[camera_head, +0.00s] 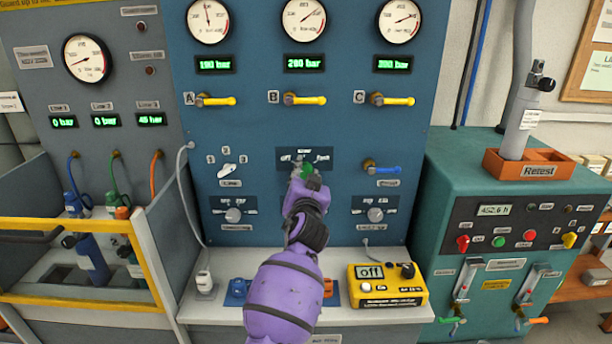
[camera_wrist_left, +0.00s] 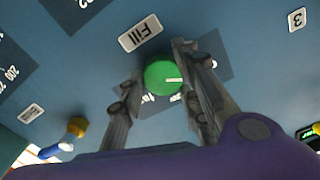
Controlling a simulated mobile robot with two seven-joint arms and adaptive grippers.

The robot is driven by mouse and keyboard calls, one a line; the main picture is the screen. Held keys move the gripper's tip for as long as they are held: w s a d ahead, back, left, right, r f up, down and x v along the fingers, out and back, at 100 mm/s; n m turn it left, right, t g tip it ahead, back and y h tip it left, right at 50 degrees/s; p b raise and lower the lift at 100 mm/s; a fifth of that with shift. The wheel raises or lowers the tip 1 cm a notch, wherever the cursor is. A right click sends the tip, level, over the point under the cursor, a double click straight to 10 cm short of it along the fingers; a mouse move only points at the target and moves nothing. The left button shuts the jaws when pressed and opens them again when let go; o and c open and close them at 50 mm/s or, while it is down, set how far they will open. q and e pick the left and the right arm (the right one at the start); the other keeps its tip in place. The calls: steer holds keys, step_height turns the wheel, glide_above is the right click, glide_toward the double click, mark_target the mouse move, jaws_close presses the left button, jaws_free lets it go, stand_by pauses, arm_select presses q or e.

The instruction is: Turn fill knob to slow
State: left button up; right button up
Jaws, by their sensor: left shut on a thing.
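The fill knob (camera_wrist_left: 163,78) is a round green knob with a white pointer line, on a dark plate below a "Fill" label (camera_wrist_left: 141,33) in the wrist view. In the head view the green knob (camera_head: 307,169) shows partly, in front of the plate with "off" on the left and "fast" on the right. My left gripper (camera_wrist_left: 162,85) has its two fingers on either side of the knob, shut on it. The gripper (camera_head: 303,176) and purple arm hide the lower part of the knob and plate in the head view. My right gripper is not in view.
Yellow valve handles A (camera_head: 215,101), B (camera_head: 304,100) and C (camera_head: 392,100) stick out above. A blue-handled valve (camera_head: 382,168) is right of the knob, and a white selector (camera_head: 227,170) is left. A yellow box reading "off" (camera_head: 387,287) stands on the ledge below.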

arm_select(q)
steer(key=shift+d+f, duration=0.1)
steer(key=m, duration=0.4)
steer(key=shift+p, duration=0.35)
steer(key=m, duration=0.3)
steer(key=shift+f+m+p, duration=0.15)
steer(key=shift+m+p, duration=0.15)
steer(key=shift+p, duration=0.05)
steer(key=shift+f+m, duration=0.1)
steer(key=shift+m, duration=1)
steer(key=shift+f+m+p, duration=0.2)
steer(key=shift+m+p, duration=0.25)
steer(key=shift+m, duration=0.45)
steer(key=shift+f, duration=0.1)
steer(key=shift+a+f, duration=0.1)
steer(key=shift+a, duration=0.1)
steer(key=o, duration=1.1)
steer(key=shift+c, duration=0.2)
steer(key=shift+r, duration=0.2)
